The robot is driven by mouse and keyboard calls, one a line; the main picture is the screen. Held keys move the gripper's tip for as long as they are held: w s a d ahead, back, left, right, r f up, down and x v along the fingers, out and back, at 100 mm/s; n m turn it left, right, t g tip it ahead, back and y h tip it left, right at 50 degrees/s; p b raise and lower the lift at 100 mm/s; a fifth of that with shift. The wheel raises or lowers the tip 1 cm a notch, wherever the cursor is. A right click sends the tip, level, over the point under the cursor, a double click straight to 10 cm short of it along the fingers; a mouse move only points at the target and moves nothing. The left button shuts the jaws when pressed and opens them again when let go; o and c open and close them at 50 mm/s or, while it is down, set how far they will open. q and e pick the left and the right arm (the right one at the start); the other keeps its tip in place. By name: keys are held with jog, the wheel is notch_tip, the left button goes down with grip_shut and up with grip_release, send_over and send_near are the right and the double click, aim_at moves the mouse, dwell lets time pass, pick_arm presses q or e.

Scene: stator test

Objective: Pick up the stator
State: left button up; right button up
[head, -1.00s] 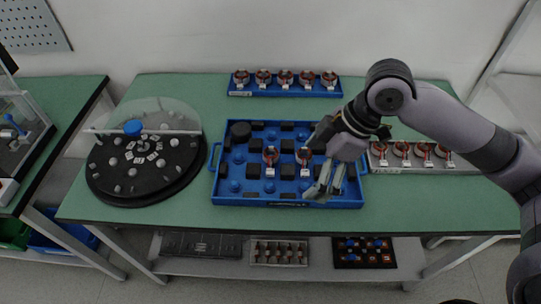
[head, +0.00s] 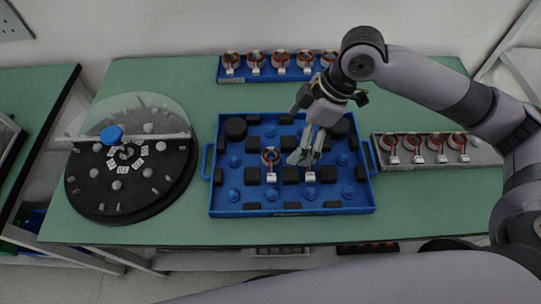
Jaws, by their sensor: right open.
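Two stators with reddish coils and white connector blocks stand in the blue tray (head: 225,205). The left stator (head: 270,158) is fully visible. The right stator (head: 310,176) is mostly hidden behind my right gripper, with its white block showing below the fingers. My right gripper (head: 303,160) is open and points down over the right stator. I cannot tell whether its fingers touch the stator. More stators sit in the blue rack (head: 221,77) at the back and in the grey rack (head: 485,153) at the right. My left gripper is not in view.
The tray also holds black blocks, blue knobs and dark round parts. A round black fixture (head: 105,200) with a clear cover and blue knob (head: 111,135) stands left of the tray. The green table (head: 410,215) is clear at the front right.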

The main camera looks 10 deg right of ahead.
send_over(271, 162)
jog(key=d, duration=0.3)
jog(key=f, duration=0.6)
jog(key=shift+s+a+f, duration=0.1)
jog(key=shift+s+a, duration=0.05)
jog(key=shift+s, duration=0.05)
jog(key=shift+a+f, duration=0.25)
jog(key=shift+f, duration=0.15)
jog(key=shift+a+f+p, duration=0.15)
jog(key=shift+f+p, duration=0.15)
jog(key=shift+p, duration=0.1)
jog(key=x, duration=0.3)
jog(key=shift+a+f+p, duration=0.2)
jog(key=shift+f+p, duration=0.05)
jog(key=shift+p, duration=0.05)
jog(key=shift+w+a+f, duration=0.1)
jog(key=shift+f, duration=0.25)
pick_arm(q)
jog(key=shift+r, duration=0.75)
pick_arm(e)
jog(key=c, duration=1.3)
jog(key=shift+r, duration=0.15)
jog(key=shift+c, duration=0.2)
